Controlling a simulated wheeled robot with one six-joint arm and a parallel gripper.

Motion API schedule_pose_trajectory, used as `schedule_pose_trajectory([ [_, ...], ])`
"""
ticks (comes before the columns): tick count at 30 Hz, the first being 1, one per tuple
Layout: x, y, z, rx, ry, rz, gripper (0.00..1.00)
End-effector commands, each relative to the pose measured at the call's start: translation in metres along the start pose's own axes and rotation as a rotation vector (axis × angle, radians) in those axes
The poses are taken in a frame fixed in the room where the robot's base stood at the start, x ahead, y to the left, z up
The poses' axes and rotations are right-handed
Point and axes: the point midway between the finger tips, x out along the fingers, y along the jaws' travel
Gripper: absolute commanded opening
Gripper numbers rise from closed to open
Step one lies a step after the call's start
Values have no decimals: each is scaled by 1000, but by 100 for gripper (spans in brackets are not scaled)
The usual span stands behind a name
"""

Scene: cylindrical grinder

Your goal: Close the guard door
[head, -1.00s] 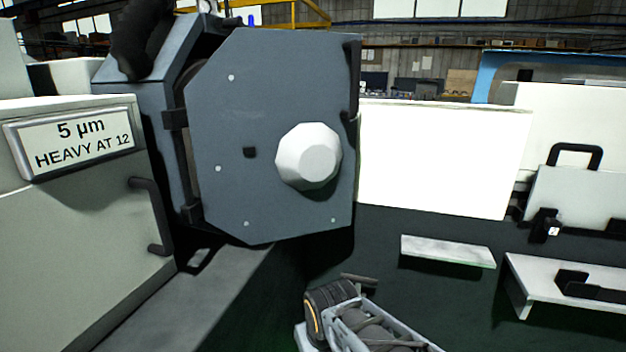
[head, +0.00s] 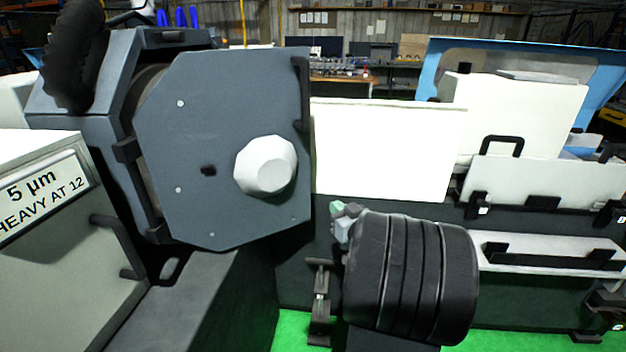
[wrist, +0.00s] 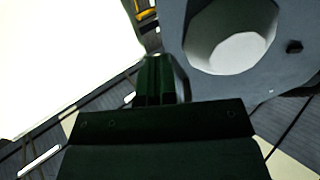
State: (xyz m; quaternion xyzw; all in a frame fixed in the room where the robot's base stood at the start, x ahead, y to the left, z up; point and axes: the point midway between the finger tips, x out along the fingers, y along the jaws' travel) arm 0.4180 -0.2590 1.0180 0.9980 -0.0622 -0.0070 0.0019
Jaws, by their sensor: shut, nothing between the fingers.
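The guard door (head: 220,110) is a blue-grey eight-sided plate with a white faceted knob (head: 265,165). Black hinges are on its left side, and a black handle (head: 301,95) is at its upper right edge. A dark gap shows between the plate and its housing on the left; how far the door stands open is hard to tell. In the wrist view, my gripper (wrist: 160,62) is shut and empty, pointing past the knob (wrist: 232,35) at its left. In the head view, my arm is low, right of the door, with the gripper mostly hidden.
A bright white panel (head: 385,150) stands right of the door. A grey cover with a sign (head: 42,192) and a black handle is at the left. White covers with black handles (head: 502,146) line the right. Green floor (head: 300,330) shows below.

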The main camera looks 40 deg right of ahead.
Motion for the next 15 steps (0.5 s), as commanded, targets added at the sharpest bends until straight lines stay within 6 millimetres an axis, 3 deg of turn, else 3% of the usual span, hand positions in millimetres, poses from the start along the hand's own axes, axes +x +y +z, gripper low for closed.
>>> schedule_pose_trajectory([
  [5, 17, 0, -2, 7, 15, -16, 0],
  [15, 82, 0, -4, 5, 14, -15, 0],
])
